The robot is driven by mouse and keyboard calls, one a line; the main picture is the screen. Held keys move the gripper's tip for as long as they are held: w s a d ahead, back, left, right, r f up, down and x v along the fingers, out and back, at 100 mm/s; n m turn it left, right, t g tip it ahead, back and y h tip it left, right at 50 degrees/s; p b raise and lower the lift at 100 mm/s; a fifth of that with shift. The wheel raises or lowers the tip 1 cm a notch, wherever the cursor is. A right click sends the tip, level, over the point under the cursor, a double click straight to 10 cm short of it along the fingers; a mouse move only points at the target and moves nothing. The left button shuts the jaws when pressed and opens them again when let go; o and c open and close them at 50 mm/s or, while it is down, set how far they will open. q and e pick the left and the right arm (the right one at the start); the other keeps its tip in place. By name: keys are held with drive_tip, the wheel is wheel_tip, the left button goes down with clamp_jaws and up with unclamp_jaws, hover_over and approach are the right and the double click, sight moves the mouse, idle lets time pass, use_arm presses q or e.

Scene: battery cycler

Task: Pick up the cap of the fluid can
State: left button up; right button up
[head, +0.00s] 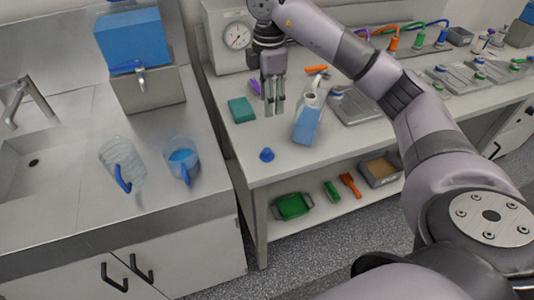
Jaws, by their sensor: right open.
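The small blue cap (266,155) lies on the pale bench top near its front left corner. The fluid can (307,122), blue and white with a handle, stands behind it to the right; its top opening shows uncovered. My right gripper (273,112) points down, open and empty, to the left of the can and above and behind the cap in the picture. It is apart from the cap. My left gripper is not in view.
A teal block (241,109) and a dial device (236,38) are on the bench left of and behind my gripper. Grey trays (357,106) lie right of the can. A sink counter (75,225) with two jugs is at left. The bench around the cap is clear.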

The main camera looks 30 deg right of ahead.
hover_over(267, 150)
wheel_tip(267, 150, down, 5)
wheel_tip(267, 150, down, 6)
drive_tip(key=shift+s+d+f+p, duration=0.1)
drive_tip(key=shift+d+f+p, duration=0.1)
drive_tip(key=shift+p, duration=0.3)
drive_tip(key=f, duration=0.1)
drive_tip(key=f+p, duration=0.1)
drive_tip(key=f, duration=0.1)
drive_tip(key=f+p, duration=0.1)
drive_tip(key=shift+a+f, duration=0.25)
drive_tip(key=shift+f, duration=0.6)
drive_tip(key=c, duration=0.9)
